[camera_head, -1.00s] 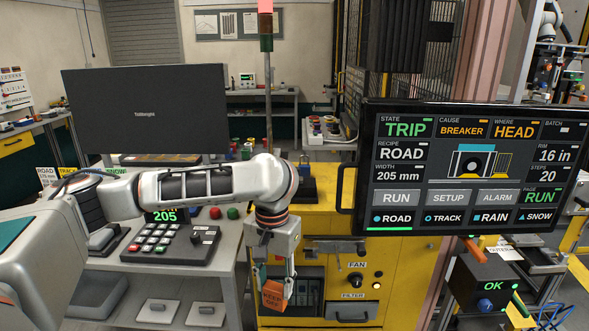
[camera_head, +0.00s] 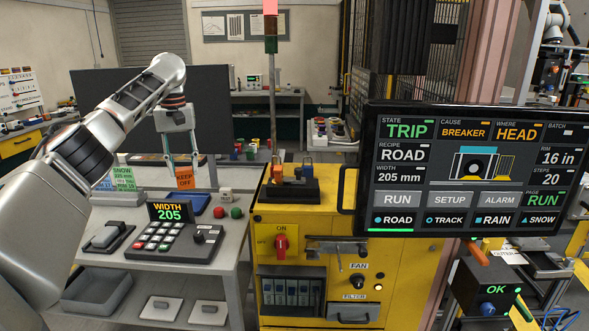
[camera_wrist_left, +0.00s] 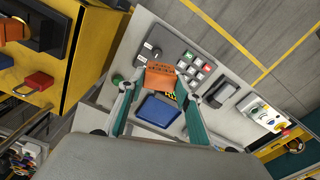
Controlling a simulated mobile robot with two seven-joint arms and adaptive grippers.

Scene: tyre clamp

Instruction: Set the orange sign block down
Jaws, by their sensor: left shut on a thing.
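The orange sign block (camera_head: 185,180), marked KEEP OFF, is between the fingers of my left gripper (camera_head: 182,168), which is shut on it. In the head view it appears just above or in front of the blue tray (camera_head: 186,203) on the grey bench, behind the keypad console. The left wrist view shows the orange block (camera_wrist_left: 160,77) between the fingertips, with the blue tray (camera_wrist_left: 158,111) beside it in the picture. I cannot tell whether the block touches anything below. My right gripper is not in view.
The keypad console (camera_head: 172,239) with its WIDTH 205 display stands in front of the tray. Red and green buttons (camera_head: 236,212) are to the right. The yellow cabinet (camera_head: 338,262) with a red switch (camera_head: 281,243) stands beside the bench. A dark monitor (camera_head: 215,115) is behind.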

